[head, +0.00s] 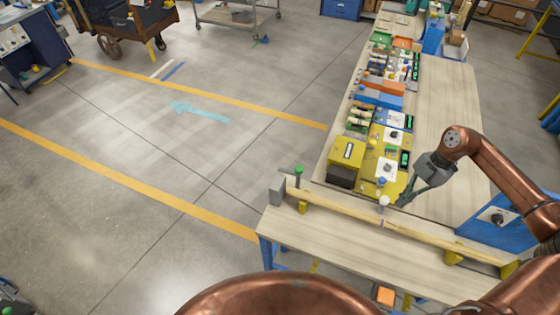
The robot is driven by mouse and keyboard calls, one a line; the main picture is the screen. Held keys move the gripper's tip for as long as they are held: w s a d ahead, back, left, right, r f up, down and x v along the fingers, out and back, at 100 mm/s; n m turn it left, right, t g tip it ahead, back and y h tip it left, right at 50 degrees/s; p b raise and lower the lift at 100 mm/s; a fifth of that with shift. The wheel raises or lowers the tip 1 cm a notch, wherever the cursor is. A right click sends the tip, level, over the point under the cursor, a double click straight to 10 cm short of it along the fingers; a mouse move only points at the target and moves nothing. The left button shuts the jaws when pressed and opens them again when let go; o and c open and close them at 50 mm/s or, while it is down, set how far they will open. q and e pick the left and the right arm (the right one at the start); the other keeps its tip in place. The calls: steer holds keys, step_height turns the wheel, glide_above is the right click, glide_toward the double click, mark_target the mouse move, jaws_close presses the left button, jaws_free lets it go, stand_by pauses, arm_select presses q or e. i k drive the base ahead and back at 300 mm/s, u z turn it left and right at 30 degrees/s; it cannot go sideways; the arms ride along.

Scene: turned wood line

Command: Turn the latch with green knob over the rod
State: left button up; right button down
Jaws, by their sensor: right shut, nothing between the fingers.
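A green knob (298,170) stands on a short stem near the left end of a long wooden rod (340,206). Whether its latch lies across the rod or beside it is too small to tell. The rod lies along the near table, its left end at a grey block (278,188). My right gripper (402,203) reaches in from the right, pointing down, shut and empty. It is beside a white knob (384,202) at the middle of the rod, well right of the green knob. My left gripper is out of view.
Yellow supports (453,257) hold the rod. Behind it are a yellow box (346,152) and a yellow board (376,180) with cards. A blue box (490,222) with a dial stands at the right. The front strip of the table (320,235) is clear.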

mark_target(299, 170)
steer(key=u, duration=2.8)
steer(key=k, duration=1.3)
steer(key=z, duration=1.2)
steer(key=i, duration=1)
